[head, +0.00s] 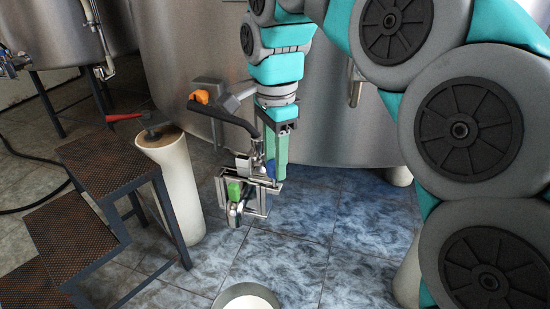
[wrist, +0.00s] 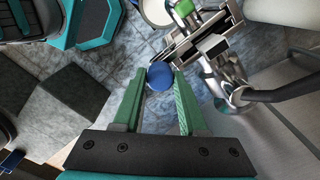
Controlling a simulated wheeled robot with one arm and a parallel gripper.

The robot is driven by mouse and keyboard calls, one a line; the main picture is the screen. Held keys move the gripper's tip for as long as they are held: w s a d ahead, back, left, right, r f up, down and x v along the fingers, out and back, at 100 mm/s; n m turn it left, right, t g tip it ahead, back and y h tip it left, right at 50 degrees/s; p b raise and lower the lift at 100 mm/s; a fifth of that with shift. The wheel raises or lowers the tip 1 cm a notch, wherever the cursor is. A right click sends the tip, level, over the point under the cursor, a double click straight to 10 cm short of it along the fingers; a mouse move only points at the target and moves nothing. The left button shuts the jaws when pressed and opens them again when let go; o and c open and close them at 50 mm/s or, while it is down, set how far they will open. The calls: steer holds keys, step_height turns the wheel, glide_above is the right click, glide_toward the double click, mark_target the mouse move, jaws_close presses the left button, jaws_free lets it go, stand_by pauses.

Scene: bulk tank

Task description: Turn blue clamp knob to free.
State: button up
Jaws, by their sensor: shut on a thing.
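The blue clamp knob (wrist: 160,76) is round and sits between the tips of my gripper's green fingers (wrist: 160,84) in the wrist view. The fingers are shut on its sides. In the head view my gripper (head: 278,165) points down at the metal clamp and valve assembly (head: 250,195) in front of the tank, and only a small bit of blue (head: 270,168) shows beside it. In the wrist view the clamp assembly (wrist: 208,45) lies just above and right of the knob. How far the knob is turned cannot be told.
A large steel tank (head: 330,120) stands behind. A black lever with an orange part (head: 201,97) is left of my gripper. Metal-tread steps (head: 105,165) and a pale post with a red-handled item (head: 178,185) stand left. A pale round vessel (head: 247,291) is below. Tiled floor is clear right.

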jaws_close()
steer(key=shift+n, duration=0.4)
steer(key=n, duration=0.2)
steer(key=shift+r+n+p, duration=0.1)
steer(key=shift+n+p, duration=0.25)
steer(key=shift+n, duration=0.05)
steer(key=n, duration=0.4)
steer(key=shift+n+p, duration=0.3)
steer(key=shift+p, duration=0.05)
steer(key=n, duration=0.5)
steer(key=shift+p, duration=0.4)
steer(key=n, duration=0.4)
steer(key=shift+n, duration=0.3)
steer(key=shift+p, duration=0.3)
